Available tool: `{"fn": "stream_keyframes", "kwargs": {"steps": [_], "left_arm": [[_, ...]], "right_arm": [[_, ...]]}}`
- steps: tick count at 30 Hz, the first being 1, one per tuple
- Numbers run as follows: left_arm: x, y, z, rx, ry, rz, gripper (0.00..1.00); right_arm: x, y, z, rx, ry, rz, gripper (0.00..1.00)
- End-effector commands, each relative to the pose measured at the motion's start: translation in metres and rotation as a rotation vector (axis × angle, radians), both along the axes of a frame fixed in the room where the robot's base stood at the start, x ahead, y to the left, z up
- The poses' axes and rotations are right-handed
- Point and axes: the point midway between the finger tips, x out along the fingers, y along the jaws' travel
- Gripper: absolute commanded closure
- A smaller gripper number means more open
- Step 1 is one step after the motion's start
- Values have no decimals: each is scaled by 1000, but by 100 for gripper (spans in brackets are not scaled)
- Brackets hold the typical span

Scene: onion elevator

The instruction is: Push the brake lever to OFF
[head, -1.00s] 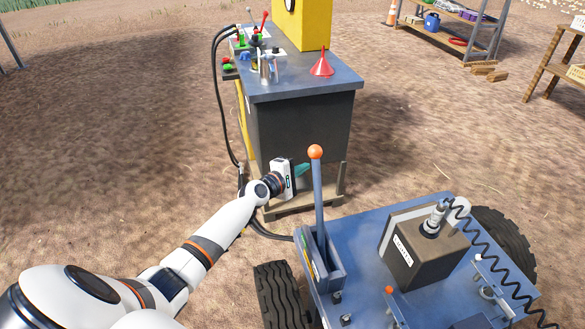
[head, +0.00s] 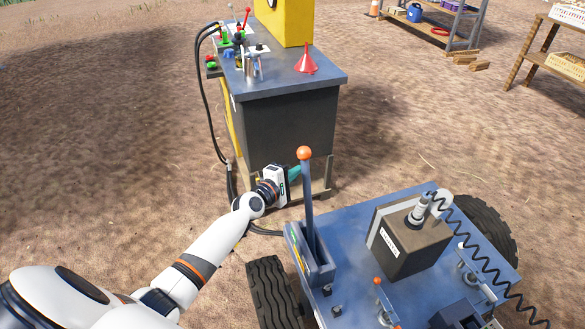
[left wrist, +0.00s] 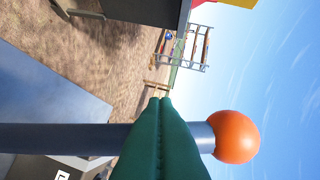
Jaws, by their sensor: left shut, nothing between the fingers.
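The brake lever (head: 308,195) is a blue-grey bar with an orange ball knob (head: 304,153). It stands nearly upright in a slotted bracket (head: 314,257) on the blue cart's near left corner. My left gripper (head: 295,171) is shut and empty, with green fingers just left of the lever below the knob. In the left wrist view the shut green fingertips (left wrist: 160,101) cross in front of the lever bar (left wrist: 60,138), close to the orange knob (left wrist: 234,136). I cannot tell whether they touch. The OFF marking is not readable. My right gripper is not in view.
The blue cart (head: 345,285) carries a dark box (head: 408,240) with a coiled cable and black tyres (head: 273,292). Behind stands a workbench (head: 290,75) with a red funnel (head: 307,60) and hoses at its left. Bare dirt lies to the left.

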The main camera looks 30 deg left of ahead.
Motion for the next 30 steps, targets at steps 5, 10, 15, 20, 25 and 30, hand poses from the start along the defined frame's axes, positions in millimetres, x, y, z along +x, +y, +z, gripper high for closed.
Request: {"fn": "stream_keyframes", "kwargs": {"steps": [5, 10, 15, 20, 25, 30], "left_arm": [[-29, -35, 9, 86, -80, -8, 100], [-60, -70, 12, 194, -176, -8, 100], [-90, -103, 9, 296, -268, -6, 100], [-113, -128, 3, 377, -339, -6, 100], [-130, -147, -3, 442, -395, -4, 100], [-140, -158, -6, 478, -427, -5, 100]], "right_arm": [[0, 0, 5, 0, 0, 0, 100], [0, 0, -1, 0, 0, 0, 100], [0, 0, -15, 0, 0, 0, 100], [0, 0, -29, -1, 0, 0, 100], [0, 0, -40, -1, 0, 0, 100], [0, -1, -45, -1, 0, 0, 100]]}}
